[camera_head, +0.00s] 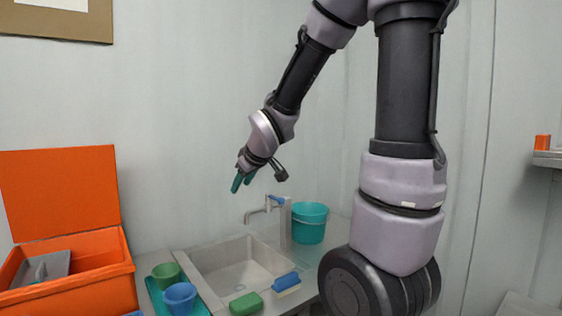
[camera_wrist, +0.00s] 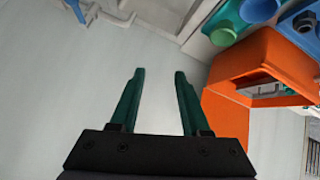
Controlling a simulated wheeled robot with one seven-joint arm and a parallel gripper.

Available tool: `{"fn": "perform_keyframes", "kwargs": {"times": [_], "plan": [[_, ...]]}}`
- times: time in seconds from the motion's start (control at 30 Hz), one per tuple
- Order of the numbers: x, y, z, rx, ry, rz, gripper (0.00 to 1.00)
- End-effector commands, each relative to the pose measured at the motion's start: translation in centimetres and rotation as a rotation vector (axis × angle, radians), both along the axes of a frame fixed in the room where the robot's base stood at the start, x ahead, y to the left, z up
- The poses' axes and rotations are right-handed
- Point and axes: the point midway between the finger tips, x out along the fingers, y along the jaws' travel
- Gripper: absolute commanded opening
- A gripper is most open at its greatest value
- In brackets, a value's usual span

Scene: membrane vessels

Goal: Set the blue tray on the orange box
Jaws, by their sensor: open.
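The orange box (camera_head: 75,285) stands open at the lower left of the head view, its lid raised, with a grey item inside. It also shows at the right of the wrist view (camera_wrist: 250,62). A teal-blue tray (camera_head: 154,297) lies beside it on the counter, partly hidden under a green cup (camera_head: 166,275) and a blue cup (camera_head: 180,298). I cannot tell for sure that this is the blue tray. My gripper (camera_head: 243,182) is open and empty, raised above and behind the sink, apart from everything. Its green fingers (camera_wrist: 160,75) are spread in the wrist view.
A sink (camera_head: 238,265) with a tap (camera_head: 262,209) lies right of the cups. A teal bucket (camera_head: 309,225) stands behind it. A green sponge (camera_head: 246,304) and a blue brush (camera_head: 286,283) lie at its front edge. The wall is close behind.

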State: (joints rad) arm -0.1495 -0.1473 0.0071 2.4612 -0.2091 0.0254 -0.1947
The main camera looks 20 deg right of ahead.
Motion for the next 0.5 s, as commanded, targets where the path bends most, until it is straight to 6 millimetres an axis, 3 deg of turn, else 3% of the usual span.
{"fn": "perform_keyframes", "kwargs": {"times": [0.03,0.2,0.4,0.5], "plan": [[-1.7,-1.4,1.9,0.055,0.014,-0.092,0.47],[-8.9,-4.2,5.8,0.283,0.119,-0.377,0.47],[-16.3,-4.0,8.2,0.526,0.231,-0.582,0.47],[-18.4,-3.5,8.6,0.598,0.268,-0.628,0.47]]}}
